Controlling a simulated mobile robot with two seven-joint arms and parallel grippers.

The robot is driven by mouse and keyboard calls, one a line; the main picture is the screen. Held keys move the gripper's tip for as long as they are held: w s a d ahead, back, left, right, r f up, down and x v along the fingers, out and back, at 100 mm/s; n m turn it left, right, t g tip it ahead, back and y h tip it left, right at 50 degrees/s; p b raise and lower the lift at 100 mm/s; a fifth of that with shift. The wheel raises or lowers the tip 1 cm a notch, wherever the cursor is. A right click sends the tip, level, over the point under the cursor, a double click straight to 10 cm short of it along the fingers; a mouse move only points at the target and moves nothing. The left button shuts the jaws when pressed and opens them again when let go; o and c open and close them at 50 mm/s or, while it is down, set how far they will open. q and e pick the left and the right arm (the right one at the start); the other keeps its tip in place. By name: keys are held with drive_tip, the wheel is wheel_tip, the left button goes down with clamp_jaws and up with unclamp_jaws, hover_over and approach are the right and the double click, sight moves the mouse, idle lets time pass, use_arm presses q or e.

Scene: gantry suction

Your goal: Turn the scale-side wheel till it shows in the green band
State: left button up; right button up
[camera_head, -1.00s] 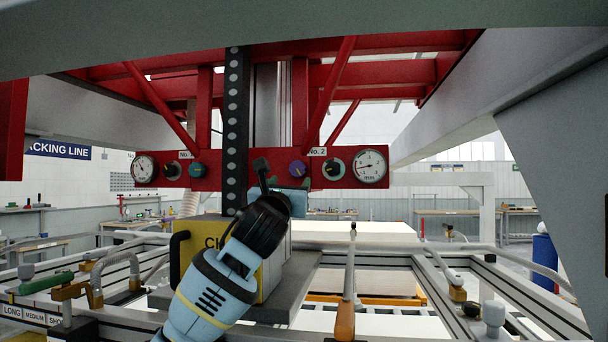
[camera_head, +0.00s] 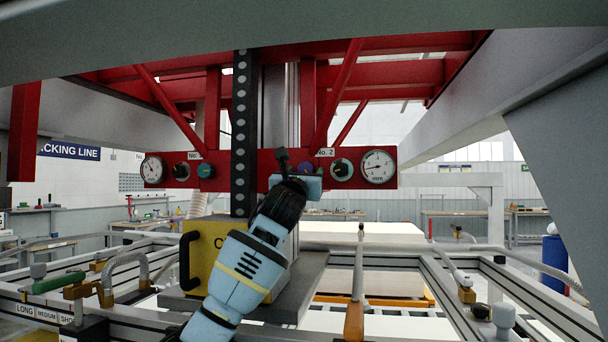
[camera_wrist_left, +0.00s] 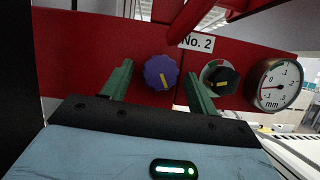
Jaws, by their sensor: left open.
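The red panel (camera_head: 270,161) carries two sets of dials and knobs. In the right set, labelled No. 2, a purple wheel (camera_wrist_left: 161,72) with a yellow mark sits left of a black pointer knob (camera_wrist_left: 220,80) on a pale round plate. A white mm gauge (camera_wrist_left: 274,83) is at the far right, its needle pointing left. They also show in the head view, where my left gripper (camera_head: 296,176) partly covers the purple wheel (camera_head: 305,168). In the left wrist view my left gripper (camera_wrist_left: 159,74) is open, its green fingers either side of the purple wheel; contact cannot be told. My right gripper is not in view.
The left set has a gauge (camera_head: 153,169), a black knob (camera_head: 181,171) and a teal wheel (camera_head: 206,171). A black perforated column (camera_head: 243,130) stands between the sets. A yellow block (camera_head: 202,255) stands below. A wooden-handled lever (camera_head: 355,315) rises at front centre.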

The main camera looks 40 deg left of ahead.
use_arm(q)
drive_tip(key=shift+w, duration=0.1)
drive_tip(key=c, duration=1)
drive_tip(key=shift+n+y, duration=0.3)
drive_tip(key=shift+n, duration=0.2)
drive_tip(key=shift+w+d+n+g+y, duration=0.1)
drive_tip(key=shift+n+g+y, duration=0.6)
drive_tip(key=shift+n, duration=1.1)
drive_tip(key=shift+w+d+n+g+y, duration=0.1)
drive_tip(key=shift+n+g+y, duration=0.55)
drive_tip(key=shift+n, duration=1.45)
drive_tip(key=o, duration=1)
drive_tip(key=shift+s, duration=0.1)
